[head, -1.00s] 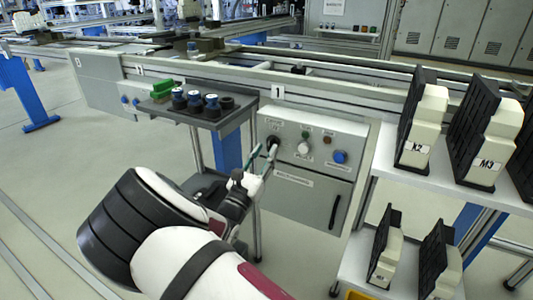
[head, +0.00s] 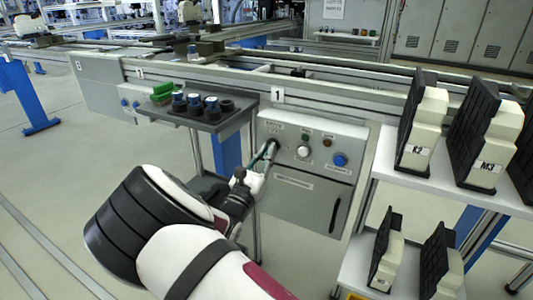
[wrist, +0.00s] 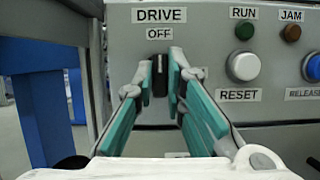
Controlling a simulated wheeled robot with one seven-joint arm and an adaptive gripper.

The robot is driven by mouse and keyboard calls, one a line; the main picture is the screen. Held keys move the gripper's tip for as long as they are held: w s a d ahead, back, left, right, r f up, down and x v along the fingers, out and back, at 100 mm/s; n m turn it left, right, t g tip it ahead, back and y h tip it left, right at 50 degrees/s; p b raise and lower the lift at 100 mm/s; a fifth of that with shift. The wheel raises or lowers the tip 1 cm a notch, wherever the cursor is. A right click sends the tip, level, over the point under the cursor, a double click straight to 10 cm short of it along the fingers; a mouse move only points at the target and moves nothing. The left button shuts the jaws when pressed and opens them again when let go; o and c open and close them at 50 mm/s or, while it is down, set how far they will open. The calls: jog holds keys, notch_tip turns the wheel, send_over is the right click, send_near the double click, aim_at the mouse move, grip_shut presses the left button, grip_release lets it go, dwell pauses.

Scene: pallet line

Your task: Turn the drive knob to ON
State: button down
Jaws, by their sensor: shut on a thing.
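The black drive knob (wrist: 160,76) is on the grey control panel (head: 318,130). It stands upright below the DRIVE and OFF labels in the wrist view, and an ON label is not visible there. My gripper (wrist: 160,82) has its teal-padded fingers on both sides of the knob and is shut on it. In the head view my gripper (head: 266,152) reaches the left part of the panel, and the fingers mostly hide the knob.
Right of the knob are the white RESET button (wrist: 243,66), the green RUN lamp (wrist: 244,30), the RELEASE button (wrist: 314,66) and the JAM lamp (wrist: 291,33). A small tray with blue-topped cylinders (head: 195,102) is left of the panel. A shelf (head: 390,165) holds black-and-cream units at right.

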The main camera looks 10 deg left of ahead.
jog(key=shift+a+r+m+g+h+b, duration=0.2)
jog(key=shift+m+g+h, duration=0.85)
jog(key=shift+m, duration=2.6)
jog(key=shift+d+f+m+g+h+b, duration=0.1)
jog(key=shift+m+g+h+b, duration=0.3)
jog(key=shift+m+g, duration=2.25)
jog(key=shift+a+r+m+g+h+b, duration=0.1)
jog(key=shift+m+g+h+b, duration=0.45)
jog(key=shift+m, duration=4.15)
jog(key=shift+t, duration=0.25)
